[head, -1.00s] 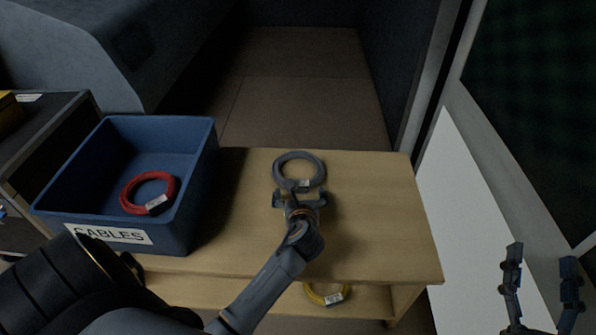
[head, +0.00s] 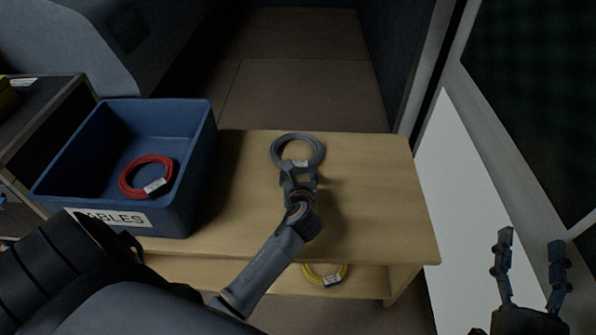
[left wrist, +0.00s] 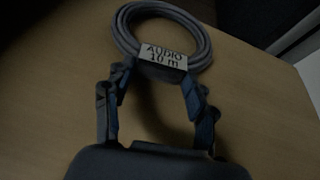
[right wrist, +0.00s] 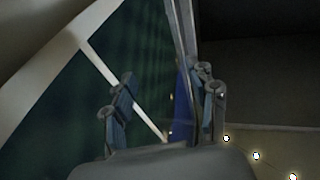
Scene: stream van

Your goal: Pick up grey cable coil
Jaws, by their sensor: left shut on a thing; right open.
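The grey cable coil (head: 298,138) is a ring of cable at the far side of the wooden table top. In the left wrist view the coil (left wrist: 195,27) bears a white label reading "AUDIO 10 m". My left gripper (head: 299,168) is at the coil's near edge, shut on its labelled part; in the left wrist view its fingers (left wrist: 155,75) stand on either side of the label. My right gripper (head: 531,243) is open and empty at the lower right, away from the table; its fingers also show in the right wrist view (right wrist: 165,95).
A blue bin (head: 205,165) labelled for cables stands on the table's left, holding a red cable coil (head: 128,185). A yellow cable coil (head: 311,277) lies on the lower shelf. The table top (head: 385,215) is bare at right.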

